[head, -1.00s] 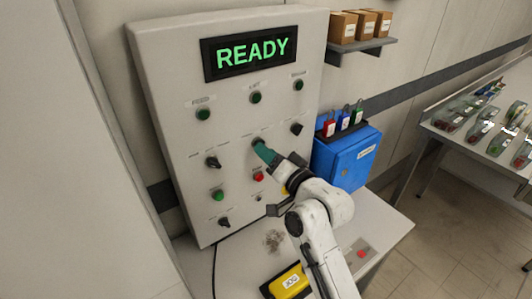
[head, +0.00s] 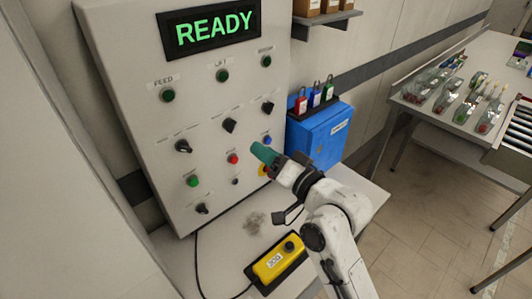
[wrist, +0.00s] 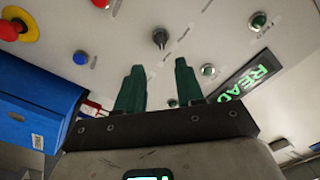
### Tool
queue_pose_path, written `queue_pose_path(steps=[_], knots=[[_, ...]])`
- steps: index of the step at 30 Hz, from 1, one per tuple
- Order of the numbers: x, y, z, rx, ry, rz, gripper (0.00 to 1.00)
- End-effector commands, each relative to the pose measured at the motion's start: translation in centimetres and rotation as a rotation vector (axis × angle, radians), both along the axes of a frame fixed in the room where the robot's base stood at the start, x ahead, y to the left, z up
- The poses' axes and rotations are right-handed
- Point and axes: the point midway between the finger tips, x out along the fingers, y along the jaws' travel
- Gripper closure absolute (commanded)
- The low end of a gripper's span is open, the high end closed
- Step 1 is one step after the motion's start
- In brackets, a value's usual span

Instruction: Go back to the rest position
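My gripper (head: 264,153) has green fingers and is in front of the lower right part of the grey control panel (head: 120,60), apart from it as far as I can tell. In the wrist view my gripper (wrist: 161,85) has its two green fingers spread with a gap between them, and nothing is held. The panel's display (head: 214,28) reads READY in green. A black selector knob (head: 229,125) shows in the middle of the panel, and in the wrist view a selector knob (wrist: 160,38) shows beyond the fingers.
A blue box (head: 320,137) with several padlocks stands right of the panel. A yellow JOG pendant (head: 273,263) lies on the table (head: 215,262) below. A side table (head: 455,125) with several clear packs stands at right. Open floor lies between.

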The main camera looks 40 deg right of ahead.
Motion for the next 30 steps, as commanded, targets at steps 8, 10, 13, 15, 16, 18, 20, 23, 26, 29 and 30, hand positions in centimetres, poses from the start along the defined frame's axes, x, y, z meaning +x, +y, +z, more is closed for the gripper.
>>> queue_pose_path(steps=[8,10,13,15,16,18,20,23,26,29,30], knots=[[0.0,0.0,0.0,0.000,0.000,0.000,0.63],[0.0,0.0,0.0,0.000,0.000,0.000,0.63],[0.0,0.0,0.0,0.000,0.000,0.000,0.63],[-0.1,0.2,-0.7,-0.011,0.025,0.006,0.63],[-0.3,0.5,-1.5,-0.026,0.056,0.012,0.63],[-1.1,1.3,-4.2,-0.075,0.159,0.036,0.63],[-2.4,2.2,-7.3,-0.134,0.279,0.068,0.63],[-5.8,3.6,-13.0,-0.252,0.519,0.141,0.63],[-10.4,4.5,-18.1,-0.364,0.760,0.228,0.63],[-15.7,5.0,-21.9,-0.462,0.986,0.323,0.63],[-17.7,5.1,-23.0,-0.494,1.067,0.360,0.63]])
